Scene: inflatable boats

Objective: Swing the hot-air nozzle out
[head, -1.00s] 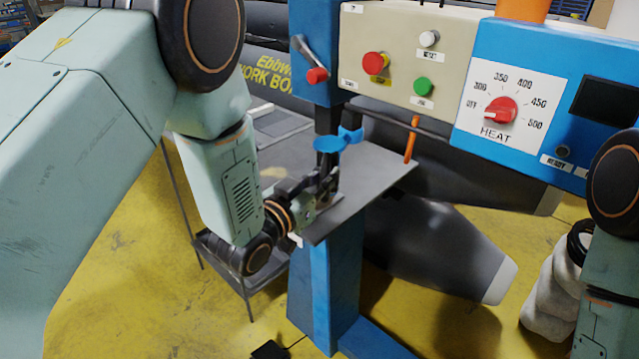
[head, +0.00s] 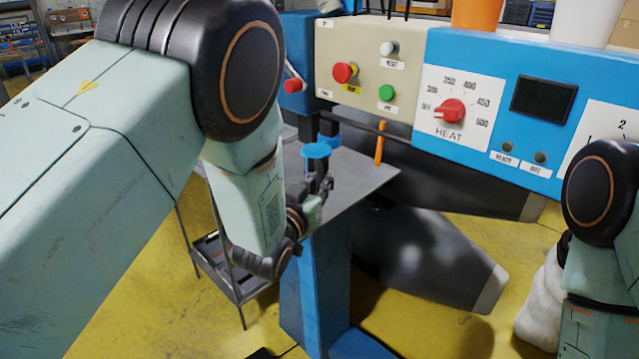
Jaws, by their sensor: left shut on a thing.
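An orange grip (head: 379,143) hangs from a dark horizontal bar (head: 360,124) under the beige control panel. It looks like the handle of the hot-air nozzle; the nozzle's tip cannot be made out. Left of it, a blue disc (head: 316,150) tops a dark part, with another blue piece (head: 331,140) behind. My left gripper (head: 318,172) is over the grey plate, just below the disc. It is shut on the dark part there; its fingers hide the exact grasp. It is apart from the orange grip. My right gripper is out of view; only that arm shows at the right edge.
The beige panel (head: 364,90) and blue heat box (head: 485,145) overhang the grey plate (head: 365,180) on a blue column (head: 322,300). A dark inflatable tube (head: 430,250) lies behind. A low cart (head: 238,275) stands left. Yellow floor (head: 130,310) is open at lower left.

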